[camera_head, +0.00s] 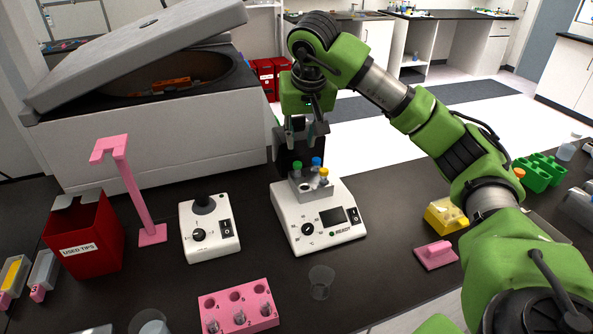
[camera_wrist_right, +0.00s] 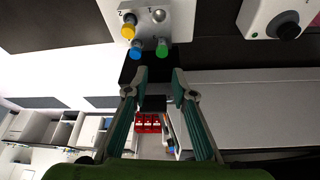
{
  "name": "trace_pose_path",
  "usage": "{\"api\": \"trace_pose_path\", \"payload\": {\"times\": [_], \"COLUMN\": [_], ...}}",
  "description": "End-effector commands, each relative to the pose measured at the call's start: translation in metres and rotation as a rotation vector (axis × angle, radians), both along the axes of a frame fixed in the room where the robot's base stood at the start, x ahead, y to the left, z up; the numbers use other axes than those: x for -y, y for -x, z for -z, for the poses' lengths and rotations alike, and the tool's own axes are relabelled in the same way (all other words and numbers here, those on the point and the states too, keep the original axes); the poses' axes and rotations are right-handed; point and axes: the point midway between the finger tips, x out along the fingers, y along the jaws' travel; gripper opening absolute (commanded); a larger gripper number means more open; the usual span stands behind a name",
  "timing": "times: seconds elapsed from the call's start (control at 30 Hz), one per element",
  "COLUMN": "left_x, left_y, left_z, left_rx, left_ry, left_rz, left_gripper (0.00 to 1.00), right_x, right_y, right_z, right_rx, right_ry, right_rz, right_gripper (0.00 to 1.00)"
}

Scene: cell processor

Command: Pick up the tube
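Capped tubes stand in the metal block of the white heater device (camera_head: 318,226). They are a green-capped tube (camera_head: 296,168), a blue-capped tube (camera_head: 316,162) and a yellow-capped tube (camera_head: 323,175). In the right wrist view, the green (camera_wrist_right: 162,48), blue (camera_wrist_right: 136,51) and yellow (camera_wrist_right: 128,29) caps show at the top. My right gripper (camera_head: 302,138) is above and behind the block, fingers apart and empty. In the wrist view, its open fingertips (camera_wrist_right: 159,78) sit just below the green and blue caps, not around any tube. My left gripper is not in view.
A pink rack (camera_head: 240,294) with clear tubes stands in front. A white mixer (camera_head: 210,230), pink stand (camera_head: 133,190) and red tips bin (camera_head: 88,240) are left. A large centrifuge (camera_head: 150,145) with raised lid stands behind. Yellow (camera_head: 446,216) and green (camera_head: 540,172) racks are right.

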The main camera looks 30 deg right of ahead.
Motion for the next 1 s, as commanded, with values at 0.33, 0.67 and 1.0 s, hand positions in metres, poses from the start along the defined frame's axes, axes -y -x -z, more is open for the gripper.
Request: {"api": "trace_pose_path", "payload": {"times": [0.33,0.67,1.0], "left_x": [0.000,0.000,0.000], "left_y": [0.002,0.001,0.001], "left_z": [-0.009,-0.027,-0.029], "left_rx": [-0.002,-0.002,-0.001], "left_ry": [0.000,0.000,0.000], "left_rz": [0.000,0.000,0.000], "left_gripper": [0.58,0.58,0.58], "right_x": [0.006,0.007,0.010], "right_y": [-0.017,-0.022,-0.031], "right_z": [0.045,0.079,0.098], "right_rx": [0.000,-0.004,0.001], "right_ry": [-0.003,-0.004,-0.003], "right_rz": [0.000,-0.001,-0.002], "right_gripper": [0.24,0.24,0.24]}}
